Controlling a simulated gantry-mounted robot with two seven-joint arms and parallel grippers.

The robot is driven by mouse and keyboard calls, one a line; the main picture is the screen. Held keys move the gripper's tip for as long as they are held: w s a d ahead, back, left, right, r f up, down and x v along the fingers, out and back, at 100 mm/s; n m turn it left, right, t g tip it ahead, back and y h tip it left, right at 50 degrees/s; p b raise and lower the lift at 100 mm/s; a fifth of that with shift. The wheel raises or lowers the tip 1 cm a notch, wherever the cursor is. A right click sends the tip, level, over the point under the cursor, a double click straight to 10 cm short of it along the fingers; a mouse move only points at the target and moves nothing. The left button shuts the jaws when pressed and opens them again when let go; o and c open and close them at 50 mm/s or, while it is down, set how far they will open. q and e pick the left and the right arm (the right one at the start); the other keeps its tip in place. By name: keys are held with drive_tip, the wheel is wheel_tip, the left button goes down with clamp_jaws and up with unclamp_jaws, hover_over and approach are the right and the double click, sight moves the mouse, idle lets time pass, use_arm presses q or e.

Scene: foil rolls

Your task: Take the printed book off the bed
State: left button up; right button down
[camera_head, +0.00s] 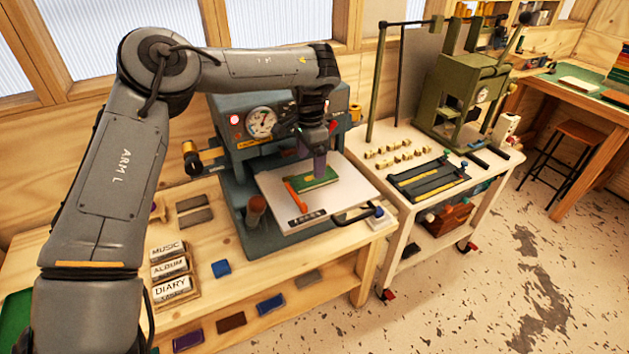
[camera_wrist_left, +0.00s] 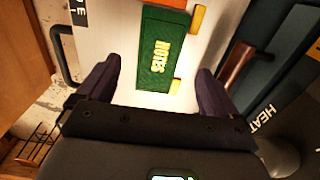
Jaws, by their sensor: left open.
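The printed book (camera_head: 314,184) is a small green book lying flat on the pale bed (camera_head: 352,181) of the grey-blue press. In the left wrist view the book (camera_wrist_left: 165,45) shows gold letters reading NOTES, and the bed (camera_wrist_left: 120,40) lies beneath it. My left gripper (camera_head: 314,165) points down over the book and hides part of it. In the left wrist view its two dark fingers (camera_wrist_left: 158,78) are spread wide, one to each side of the book's width, with nothing between them gripped. My right gripper is out of view.
An orange bar (camera_head: 297,198) lies on the bed beside the book. Small yellow blocks (camera_wrist_left: 198,18) touch or border the book's edge. The press body (camera_head: 240,125) with a dial stands behind. A black handle (camera_head: 355,217) sticks out at the bed's front right.

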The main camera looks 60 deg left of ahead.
sight(311, 178)
use_arm(q)
drive_tip(key=shift+f, duration=2.65)
drive_tip(key=c, duration=1.2)
